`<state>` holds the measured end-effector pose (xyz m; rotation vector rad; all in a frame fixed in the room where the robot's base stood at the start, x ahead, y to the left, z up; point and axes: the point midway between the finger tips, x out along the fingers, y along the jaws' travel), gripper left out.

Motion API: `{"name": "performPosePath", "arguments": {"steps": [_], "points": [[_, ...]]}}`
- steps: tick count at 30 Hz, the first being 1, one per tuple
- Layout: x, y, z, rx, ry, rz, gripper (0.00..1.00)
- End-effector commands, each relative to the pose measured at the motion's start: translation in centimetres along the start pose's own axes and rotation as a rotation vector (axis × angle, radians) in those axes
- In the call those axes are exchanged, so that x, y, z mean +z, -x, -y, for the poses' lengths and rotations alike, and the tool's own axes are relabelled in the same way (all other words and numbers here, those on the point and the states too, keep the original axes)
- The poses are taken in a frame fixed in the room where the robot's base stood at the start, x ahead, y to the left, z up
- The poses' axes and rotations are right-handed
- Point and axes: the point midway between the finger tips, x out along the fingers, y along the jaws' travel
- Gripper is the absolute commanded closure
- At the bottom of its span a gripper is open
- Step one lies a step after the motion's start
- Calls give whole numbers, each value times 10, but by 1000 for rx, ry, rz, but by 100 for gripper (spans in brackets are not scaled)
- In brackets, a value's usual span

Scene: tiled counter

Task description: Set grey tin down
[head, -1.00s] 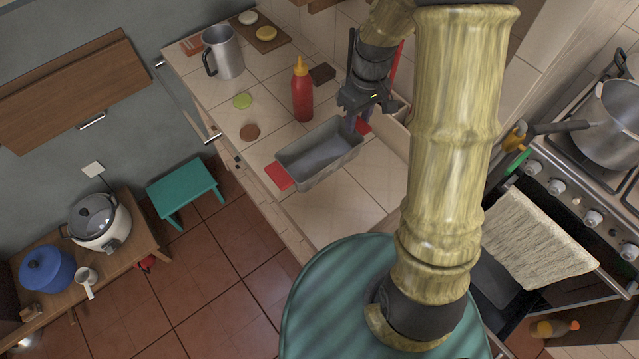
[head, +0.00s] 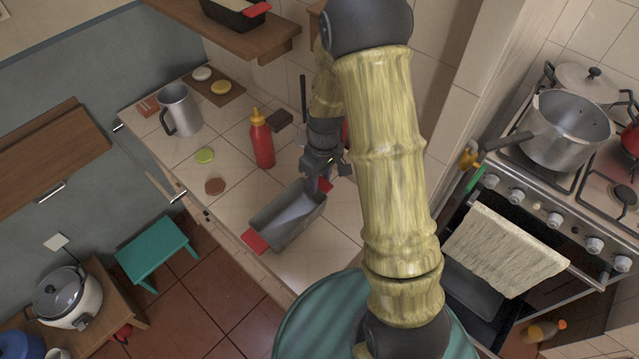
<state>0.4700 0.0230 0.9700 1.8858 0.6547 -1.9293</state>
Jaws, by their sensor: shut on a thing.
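The grey tin (head: 288,220) is an open rectangular loaf pan with red end grips. In the head view it is over the tiled counter (head: 345,225), near the front edge, with its near red grip toward the edge. My gripper (head: 322,178) is shut on the tin's far end, by the other red grip, which is partly hidden by the fingers. The tin looks roughly level. I cannot tell whether its base touches the tiles or hangs slightly above them.
A red bottle (head: 262,142) stands close behind the tin. A wooden shelf (head: 215,30) holds another pan above. The stove (head: 560,200) is at right.

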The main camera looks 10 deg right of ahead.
Motion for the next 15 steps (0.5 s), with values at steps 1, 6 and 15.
{"name": "performPosePath", "arguments": {"steps": [1, 6, 15], "points": [[0, -7, 1, -3, 1, 4, 100], [-1, -26, 0, -2, 4, 2, 100], [0, -28, -1, 0, 2, 0, 100]]}}
